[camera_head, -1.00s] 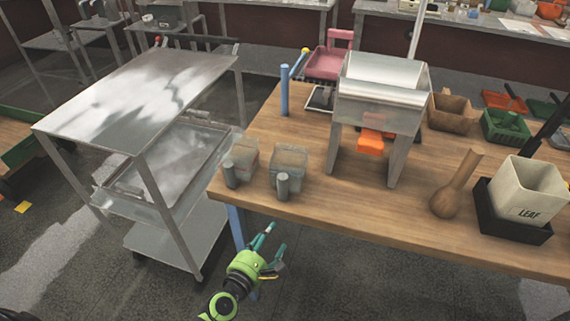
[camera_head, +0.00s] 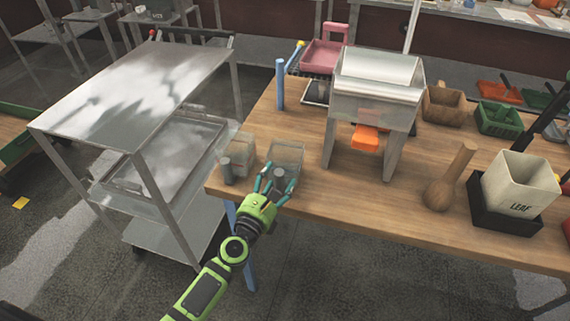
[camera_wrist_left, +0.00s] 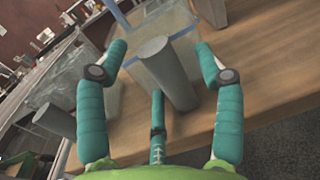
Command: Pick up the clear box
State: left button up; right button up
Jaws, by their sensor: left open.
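Two clear boxes with grey cylindrical handles stand side by side near the left front corner of the wooden table. The right clear box (camera_head: 287,158) has my left gripper (camera_head: 277,182) at its front. The left clear box (camera_head: 241,150) is just beside it. In the left wrist view, my open teal fingers (camera_wrist_left: 158,62) spread on both sides of the near box's grey handle (camera_wrist_left: 166,72), with a third finger below. The clear box body (camera_wrist_left: 178,28) is behind the handle. I cannot tell whether any finger touches it. My right gripper is not visible.
The wooden table (camera_head: 330,205) also holds a metal-topped filler stand (camera_head: 376,90), a blue post (camera_head: 280,85), a wooden scoop (camera_head: 450,180) and a beige LEAF container (camera_head: 520,186). A metal cart (camera_head: 140,95) stands to the left.

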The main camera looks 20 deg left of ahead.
pick_arm(q)
jog(key=shift+s, duration=0.1)
grip_shut()
jog(key=shift+r, duration=0.1)
